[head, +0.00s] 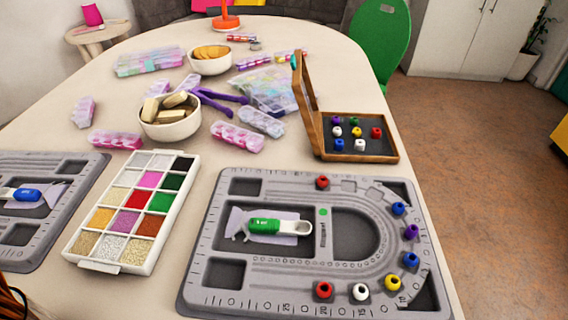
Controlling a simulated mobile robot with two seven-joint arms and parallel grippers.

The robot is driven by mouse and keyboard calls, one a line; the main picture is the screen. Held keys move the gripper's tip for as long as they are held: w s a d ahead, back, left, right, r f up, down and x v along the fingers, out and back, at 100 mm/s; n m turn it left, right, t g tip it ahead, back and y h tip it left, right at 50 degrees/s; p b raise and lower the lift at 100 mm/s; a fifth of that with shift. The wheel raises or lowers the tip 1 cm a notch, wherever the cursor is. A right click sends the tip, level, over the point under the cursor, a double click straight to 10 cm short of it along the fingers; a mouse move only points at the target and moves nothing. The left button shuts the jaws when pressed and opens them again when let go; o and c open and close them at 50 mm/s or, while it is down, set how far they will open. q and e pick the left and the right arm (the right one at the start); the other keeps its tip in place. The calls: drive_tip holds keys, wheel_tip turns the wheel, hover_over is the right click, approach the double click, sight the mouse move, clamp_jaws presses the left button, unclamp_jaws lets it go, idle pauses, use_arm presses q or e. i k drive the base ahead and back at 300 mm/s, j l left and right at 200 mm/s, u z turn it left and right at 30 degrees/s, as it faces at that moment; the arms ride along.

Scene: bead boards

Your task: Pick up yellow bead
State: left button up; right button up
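A yellow bead (392,283) sits at the lower right of the grey bead board (210,250), on the curved track. A white bead (360,291) is to its left and a blue bead (410,260) is above it to the right. Another yellow bead (356,132) lies in the open wooden box (352,158) behind the board, among several beads of other colours. Neither of my grippers can be made out in the head view.
A tray of coloured compartments (150,262) stands left of the board. A second grey board (82,165) is at the left edge. Bowls (170,130), purple tongs (217,97) and bead packs (237,137) crowd the table behind. The box's raised lid (306,97) stands upright.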

sight(356, 133)
drive_tip(key=i+j+z, duration=0.2)
drive_tip(key=i, duration=0.25)
drive_tip(key=i+j+z, duration=0.25)
drive_tip(key=i, duration=0.2)
drive_tip(key=i+j+z, duration=0.2)
drive_tip(key=i, duration=0.25)
drive_tip(key=j, duration=0.1)
